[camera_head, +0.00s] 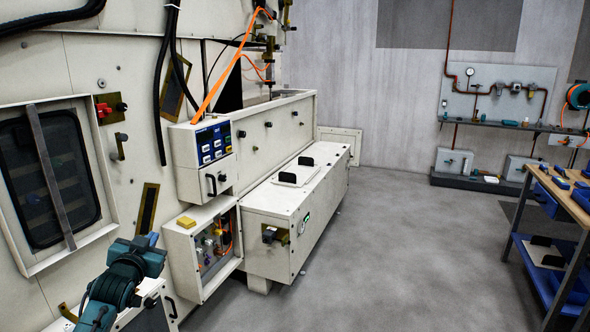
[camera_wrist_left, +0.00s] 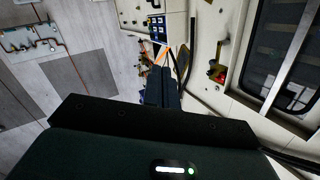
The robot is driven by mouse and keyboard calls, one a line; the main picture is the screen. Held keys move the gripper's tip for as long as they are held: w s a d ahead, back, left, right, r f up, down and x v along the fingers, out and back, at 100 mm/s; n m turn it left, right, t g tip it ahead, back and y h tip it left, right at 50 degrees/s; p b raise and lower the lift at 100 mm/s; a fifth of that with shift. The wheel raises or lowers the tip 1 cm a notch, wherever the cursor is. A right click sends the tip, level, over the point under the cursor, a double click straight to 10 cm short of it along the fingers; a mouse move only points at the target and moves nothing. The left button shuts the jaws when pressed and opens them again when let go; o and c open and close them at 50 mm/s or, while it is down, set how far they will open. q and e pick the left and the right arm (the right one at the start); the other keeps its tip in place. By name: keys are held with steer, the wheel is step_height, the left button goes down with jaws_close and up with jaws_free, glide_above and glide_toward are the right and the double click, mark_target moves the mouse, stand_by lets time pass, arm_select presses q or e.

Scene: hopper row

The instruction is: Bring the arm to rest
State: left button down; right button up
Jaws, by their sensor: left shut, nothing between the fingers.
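My left arm comes in at the lower left of the head view, teal and dark. Its gripper (camera_head: 150,246) is shut and empty, in front of the cream machine's (camera_head: 135,150) lower wall. In the left wrist view the closed dark fingers (camera_wrist_left: 162,88) point away from the wide dark gripper body, with nothing between them. The gripper appears apart from the open electrical box (camera_head: 183,262) to its right in the head view. My right gripper does not show.
A control panel (camera_head: 212,142) and a long low cabinet (camera_head: 290,205) jut out from the machine. A barred window (camera_head: 48,165) is at the left. A workbench (camera_head: 562,190) with blue bins stands at the right. The grey floor (camera_head: 400,250) between is clear.

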arm_select(q)
steer(key=s+d+f+g+h, duration=0.2)
steer(key=s+d+f, duration=0.5)
steer(key=f, duration=0.4)
steer(key=s+d+f+g+h, duration=0.1)
steer(key=s+d+f, duration=0.3)
steer(key=s, duration=0.6)
steer(key=s+d+f+g+h, duration=0.1)
steer(key=s+d+f, duration=0.3)
steer(key=s, duration=0.7)
steer(key=s+d+f+g, duration=0.2)
steer(key=s+d+f, duration=0.3)
steer(key=s, duration=0.5)
steer(key=shift+s+h, duration=0.25)
steer(key=shift+h, duration=0.15)
